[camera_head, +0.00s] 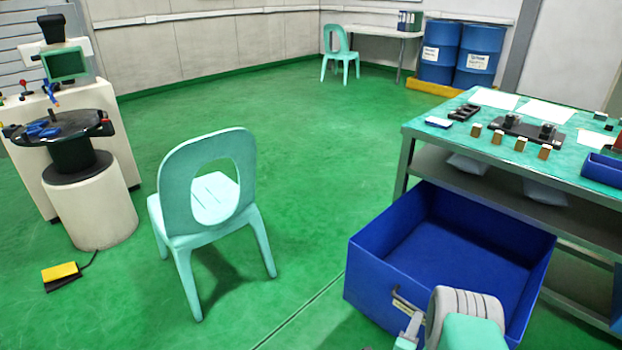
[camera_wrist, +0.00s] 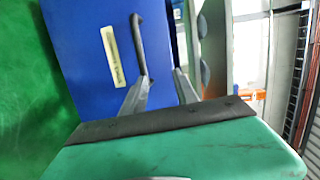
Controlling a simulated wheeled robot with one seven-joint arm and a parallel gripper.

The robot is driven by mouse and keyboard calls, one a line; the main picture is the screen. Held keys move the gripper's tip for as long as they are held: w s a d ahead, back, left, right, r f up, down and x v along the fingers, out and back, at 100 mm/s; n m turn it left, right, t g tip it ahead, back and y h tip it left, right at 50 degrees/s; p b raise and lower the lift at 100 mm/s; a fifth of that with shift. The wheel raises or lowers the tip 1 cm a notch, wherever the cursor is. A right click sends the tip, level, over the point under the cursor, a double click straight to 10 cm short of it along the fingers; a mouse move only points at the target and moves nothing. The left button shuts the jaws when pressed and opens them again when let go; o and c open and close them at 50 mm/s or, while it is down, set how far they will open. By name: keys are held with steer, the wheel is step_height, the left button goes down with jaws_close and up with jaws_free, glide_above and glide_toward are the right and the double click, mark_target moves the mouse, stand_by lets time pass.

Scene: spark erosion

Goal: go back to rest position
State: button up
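My gripper (camera_wrist: 162,72) shows in the wrist view with two grey fingers apart and nothing visible between them. Beyond the fingers is the blue front of a large drawer-like box, with a dark bar handle (camera_wrist: 139,45) and a pale label. The left fingertip overlaps the handle's lower end in the picture; I cannot tell whether they touch. In the head view the blue box (camera_head: 375,280) is open-topped and looks empty, below the workbench's front edge. My arm (camera_head: 465,315) is in front of it at the bottom, and my fingers are mostly hidden there.
A workbench (camera_head: 425,130) with small blocks, fixtures and papers stands at right. A mint chair (camera_head: 185,175) stands left of the box. A machine on a round pedestal (camera_head: 95,210) and a yellow pedal (camera_head: 60,271) are at far left.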

steer(key=w+a+r+n+t+y+p, duration=0.2)
steer(key=w+a+r+n+y+p, duration=0.2)
steer(key=w+a+r+n+y, duration=0.45)
steer(key=w+a+r+n+t+y+p, duration=0.1)
steer(key=w+a+r+n+y+p, duration=0.35)
steer(key=a+r, duration=0.7)
steer(key=s+a+r+n+g+y+p, duration=0.3)
steer(key=s+r+n+g+p, duration=0.15)
steer(key=r+n, duration=0.45)
steer(key=s+d+r+n+g+h+p, duration=0.1)
steer(key=s+d+r+g+h+p, duration=0.2)
steer(key=s+r, duration=0.5)
steer(key=s+d+r+n+g+h+p, duration=0.1)
steer(key=s+d+r+g+h+p, duration=0.3)
steer(key=s, duration=1)
steer(key=d+r+g+p, duration=0.2)
steer(key=d+r+p, duration=0.1)
steer(key=r+p, duration=0.1)
steer(key=shift+s+d+r, duration=0.25)
steer(key=shift+s+r, duration=0.05)
steer(key=shift+r, duration=0.45)
